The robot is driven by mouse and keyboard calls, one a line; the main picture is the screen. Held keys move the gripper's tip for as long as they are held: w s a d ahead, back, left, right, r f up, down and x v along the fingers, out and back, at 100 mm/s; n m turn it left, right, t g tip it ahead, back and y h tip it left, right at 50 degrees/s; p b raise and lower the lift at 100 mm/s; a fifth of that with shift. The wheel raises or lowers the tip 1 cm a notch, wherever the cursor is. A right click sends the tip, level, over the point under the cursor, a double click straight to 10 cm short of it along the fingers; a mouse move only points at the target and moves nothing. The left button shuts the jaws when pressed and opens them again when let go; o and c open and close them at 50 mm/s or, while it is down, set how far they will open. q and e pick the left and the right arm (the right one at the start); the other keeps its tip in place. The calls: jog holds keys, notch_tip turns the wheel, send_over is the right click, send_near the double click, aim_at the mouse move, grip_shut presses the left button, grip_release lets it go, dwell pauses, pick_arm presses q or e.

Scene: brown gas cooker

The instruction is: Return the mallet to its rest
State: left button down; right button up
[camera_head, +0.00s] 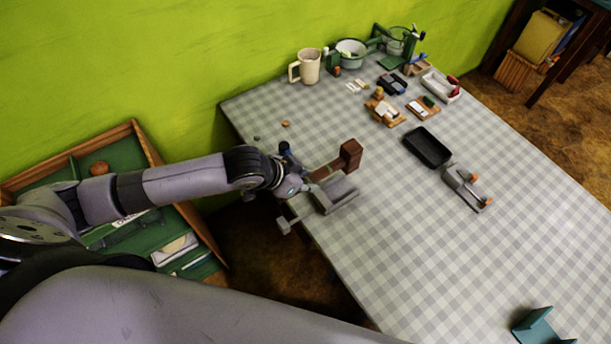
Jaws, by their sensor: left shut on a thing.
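The mallet has a reddish-brown block head (350,154) and a short stretch of brown handle beside my left gripper. My left gripper (332,180) is shut on the mallet at the left edge of the checked table. The head points up and to the right of the gripper. I cannot tell whether the mallet touches the cloth. A teal stand with upright ends (540,328), which looks like a rest, is empty at the bottom right of the table and partly cut off by the picture edge. My right gripper is not in view.
The checked table (400,250) is bare between the mallet and the teal stand. A black tray (427,147) and a grey holder with orange parts (467,186) lie right of the mallet. A mug (306,66) and several small items stand behind. A green-lined wooden tray (130,225) is left.

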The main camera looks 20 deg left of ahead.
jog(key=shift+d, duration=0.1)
pick_arm(q)
jog(key=shift+r+p, duration=0.15)
jog(key=shift+p, duration=0.2)
jog(key=shift+f, duration=0.4)
notch_tip(320, 180, down, 7)
jog(key=b, duration=0.4)
jog(key=shift+f, duration=0.2)
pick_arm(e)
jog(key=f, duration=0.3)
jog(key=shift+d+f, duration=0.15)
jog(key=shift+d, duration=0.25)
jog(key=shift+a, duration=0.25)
pick_arm(q)
jog(key=shift+f, duration=0.15)
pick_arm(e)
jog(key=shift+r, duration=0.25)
pick_arm(q)
jog(key=shift+f, duration=0.2)
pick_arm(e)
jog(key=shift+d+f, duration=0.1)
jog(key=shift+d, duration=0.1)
